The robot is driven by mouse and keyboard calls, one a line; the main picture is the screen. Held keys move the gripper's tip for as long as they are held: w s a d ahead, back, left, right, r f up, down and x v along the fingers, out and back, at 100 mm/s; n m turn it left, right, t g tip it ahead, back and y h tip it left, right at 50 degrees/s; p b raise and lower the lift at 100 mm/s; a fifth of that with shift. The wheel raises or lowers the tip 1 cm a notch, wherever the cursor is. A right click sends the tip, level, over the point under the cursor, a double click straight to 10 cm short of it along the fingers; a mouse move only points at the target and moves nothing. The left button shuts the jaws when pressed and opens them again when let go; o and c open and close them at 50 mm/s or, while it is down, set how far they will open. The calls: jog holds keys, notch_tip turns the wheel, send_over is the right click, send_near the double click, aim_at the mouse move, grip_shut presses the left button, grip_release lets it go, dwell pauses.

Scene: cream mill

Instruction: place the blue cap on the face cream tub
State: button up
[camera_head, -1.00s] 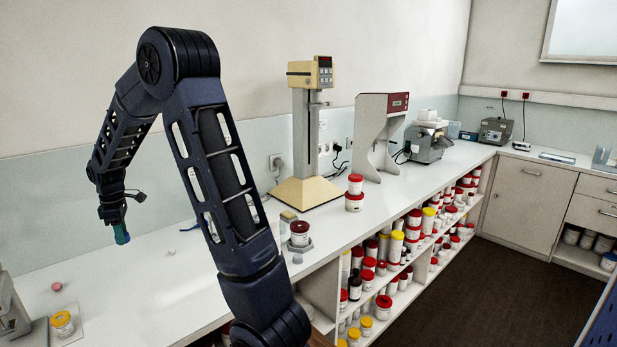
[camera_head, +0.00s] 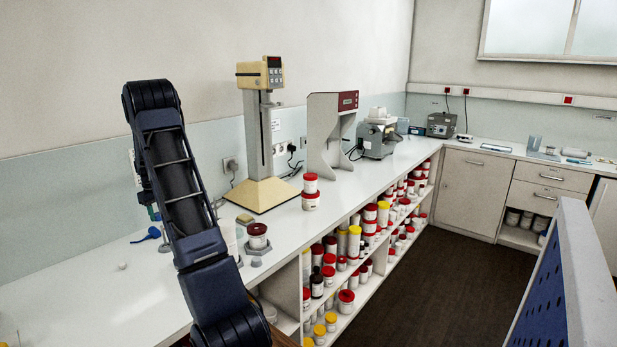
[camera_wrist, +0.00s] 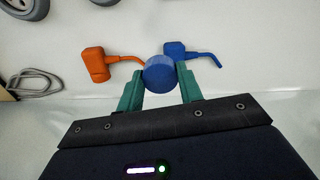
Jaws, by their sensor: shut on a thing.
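My gripper (camera_wrist: 160,88) is shut on the blue cap (camera_wrist: 158,73), held between its green fingertips in the wrist view. In the head view my arm mostly hides the gripper; only a bit of teal fingertip (camera_head: 153,213) shows left of the arm, above the counter. I cannot tell for sure which container is the face cream tub. A white tub (camera_head: 229,238) stands on the counter, partly hidden behind my arm. A jar with a dark red lid (camera_head: 257,237) sits on a grey base to its right.
An orange tool (camera_wrist: 95,65) and a blue tool (camera_wrist: 184,53) lie beyond the cap. A blue perforated panel (camera_head: 555,270) is at right.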

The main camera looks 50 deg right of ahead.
jog(key=shift+m, duration=0.4)
jog(key=d, duration=0.4)
jog(key=d+r, duration=0.1)
jog(key=d, duration=0.3)
jog(key=s+d+r, duration=0.1)
jog(key=d, duration=0.3)
jog(key=s+d+r+m, duration=0.15)
jog(key=s+d, duration=0.25)
jog(key=d, duration=1)
notch_tip(320, 180, up, 26)
jog(key=n, duration=0.7)
send_over(311, 175)
notch_tip(311, 175, down, 20)
jog(key=shift+w+r, duration=0.15)
jog(key=shift+r, duration=0.05)
jog(key=shift+f, duration=0.1)
